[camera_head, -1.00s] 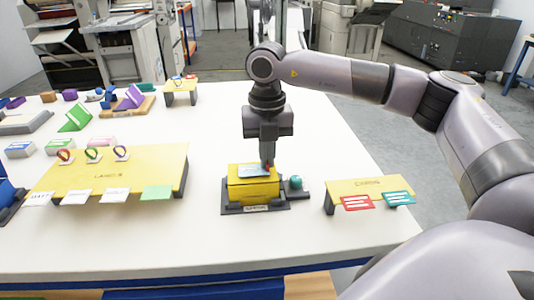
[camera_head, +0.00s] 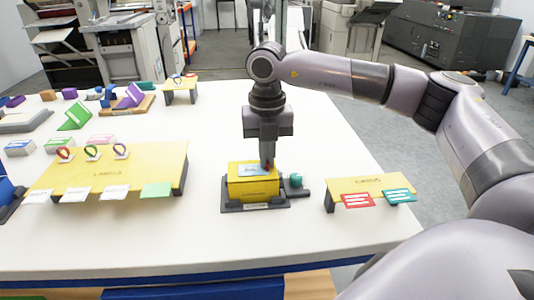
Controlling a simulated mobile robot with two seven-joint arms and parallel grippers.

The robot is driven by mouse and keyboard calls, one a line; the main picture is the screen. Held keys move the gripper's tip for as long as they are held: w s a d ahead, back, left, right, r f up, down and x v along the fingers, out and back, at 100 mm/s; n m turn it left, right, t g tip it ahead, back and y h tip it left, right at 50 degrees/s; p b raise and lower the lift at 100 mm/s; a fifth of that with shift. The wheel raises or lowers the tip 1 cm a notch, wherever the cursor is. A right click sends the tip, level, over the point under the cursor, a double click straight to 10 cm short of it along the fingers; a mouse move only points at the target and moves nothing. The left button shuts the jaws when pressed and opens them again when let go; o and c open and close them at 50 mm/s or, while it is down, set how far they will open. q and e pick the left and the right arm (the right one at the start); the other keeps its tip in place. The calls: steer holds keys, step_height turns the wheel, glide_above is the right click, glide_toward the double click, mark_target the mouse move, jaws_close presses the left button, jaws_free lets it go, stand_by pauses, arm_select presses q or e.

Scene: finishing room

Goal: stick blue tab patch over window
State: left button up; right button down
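A yellow box (camera_head: 252,188) sits in a dark holder (camera_head: 229,209) near the middle of the table. A light-blue patch (camera_head: 251,170) with printing lies flat at the top of the box; any window beneath it is hidden. My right gripper (camera_head: 268,164) points straight down at the right end of the patch, with its fingertips at the box top. A small red spot shows beside the fingertips. The fingers look close together, but I cannot tell whether they grip the patch. My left gripper is out of view.
A teal knob (camera_head: 295,180) stands right of the holder. A yellow card stand (camera_head: 368,184) with red and teal cards is at the right. A yellow label rack (camera_head: 120,170) with white and green cards fills the left.

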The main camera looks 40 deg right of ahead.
stand_by(0.4)
steer(key=c, duration=0.9)
jaws_free()
steer(key=shift+r, duration=0.1)
steer(key=shift+r, duration=0.15)
steer(key=shift+r+p, duration=3.05)
steer(key=shift+r, duration=0.8)
